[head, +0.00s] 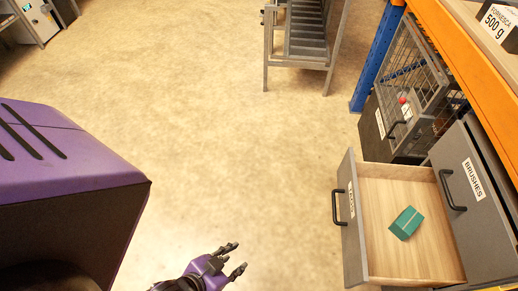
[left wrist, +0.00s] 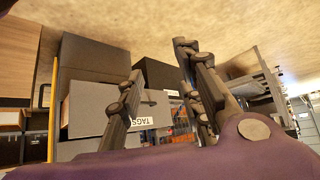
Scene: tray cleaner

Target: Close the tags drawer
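The tags drawer (head: 352,222) stands pulled out at the right of the head view, with a grey front, a dark handle (head: 340,207) and a wooden inside. A green box (head: 406,223) lies in it. In the left wrist view the drawer front (left wrist: 90,108) shows upside down, with its TAGS label (left wrist: 141,122) partly behind a finger. My left gripper (head: 240,257) is open and empty, to the left of the drawer front and apart from it. Its spread fingers also show in the left wrist view (left wrist: 160,62). My right gripper is not in view.
The brushes drawer (head: 466,185) is beside the open drawer. A wire crate (head: 415,80) is under an orange-beamed shelf (head: 465,45) with a blue post (head: 378,55). A grey metal rack (head: 298,60) stands at the back. The floor (head: 220,140) between is clear.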

